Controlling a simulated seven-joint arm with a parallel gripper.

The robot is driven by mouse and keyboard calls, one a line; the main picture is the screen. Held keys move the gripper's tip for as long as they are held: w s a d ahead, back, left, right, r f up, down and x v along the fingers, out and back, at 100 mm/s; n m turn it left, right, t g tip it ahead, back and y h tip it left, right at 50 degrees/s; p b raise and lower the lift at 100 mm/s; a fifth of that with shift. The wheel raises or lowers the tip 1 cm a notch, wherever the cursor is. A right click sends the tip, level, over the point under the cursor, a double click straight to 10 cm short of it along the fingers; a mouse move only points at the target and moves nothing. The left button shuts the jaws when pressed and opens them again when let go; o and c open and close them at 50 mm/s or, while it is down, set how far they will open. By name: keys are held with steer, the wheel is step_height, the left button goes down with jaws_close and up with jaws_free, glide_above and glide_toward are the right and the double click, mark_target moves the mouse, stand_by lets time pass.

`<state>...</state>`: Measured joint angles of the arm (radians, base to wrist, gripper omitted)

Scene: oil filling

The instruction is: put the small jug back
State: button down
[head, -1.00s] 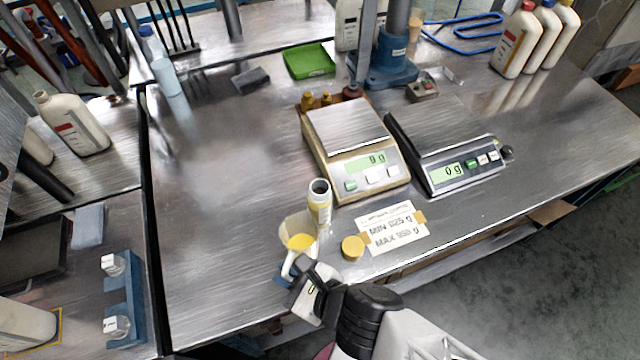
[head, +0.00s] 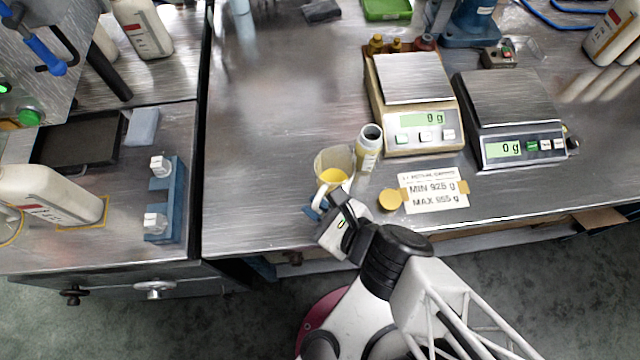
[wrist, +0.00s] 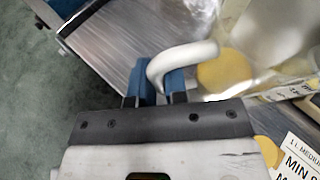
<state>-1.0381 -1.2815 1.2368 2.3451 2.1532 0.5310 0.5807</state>
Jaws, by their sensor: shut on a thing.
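The small jug (head: 333,160) is a translucent cup with yellow oil in it and a white handle. It is upright at the front of the steel table, beside an open bottle. My gripper (head: 318,208) is shut on the jug's handle. In the wrist view the blue fingertips (wrist: 158,84) are at the white handle (wrist: 182,57), and the yellow oil shows to the right of it. Whether the jug's base touches the table is hard to tell.
An open bottle (head: 368,148) stands just right of the jug. A yellow cap (head: 390,199) and a paper label (head: 434,192) lie nearby. Two scales (head: 422,134) (head: 507,149) read 0 g. The table left of the jug is clear. A blue rack (head: 165,205) stands on the left bench.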

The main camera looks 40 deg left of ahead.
steer(key=shift+s+a+r+n+g, duration=0.2)
steer(key=shift+a+r+n+g, duration=0.1)
steer(key=shift+r+n+g, duration=0.3)
steer(key=shift+s+a+r+n+g, duration=0.25)
steer(key=shift+r+n+g, duration=0.15)
steer(key=shift+r+g, duration=0.25)
steer(key=shift+g, duration=0.25)
steer(key=shift+f, duration=2.1)
steer(key=shift+f, duration=0.1)
steer(key=shift+f, duration=1.75)
steer(key=shift+f, duration=0.15)
steer(key=c, duration=1.1)
jaws_free()
steer(key=shift+c, duration=0.2)
